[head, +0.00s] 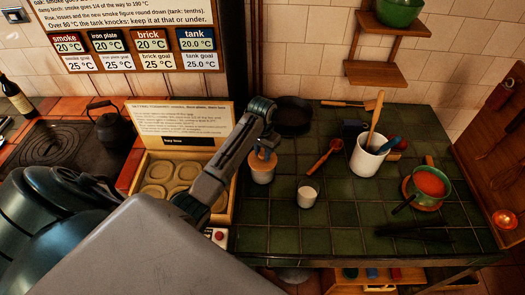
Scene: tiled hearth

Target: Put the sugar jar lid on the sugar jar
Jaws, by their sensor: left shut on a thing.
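A cream jar (262,176) with a tan wooden lid (263,158) at its top stands near the left edge of the green tiled counter in the head view; I take these for the sugar jar and its lid. My left gripper (267,144) points down over the lid and is shut on it at the top. The lid is over the jar's mouth. I cannot tell whether it rests on the rim or is slightly above it. My right gripper is not in view.
A small white cup (308,194) stands just right of the jar.

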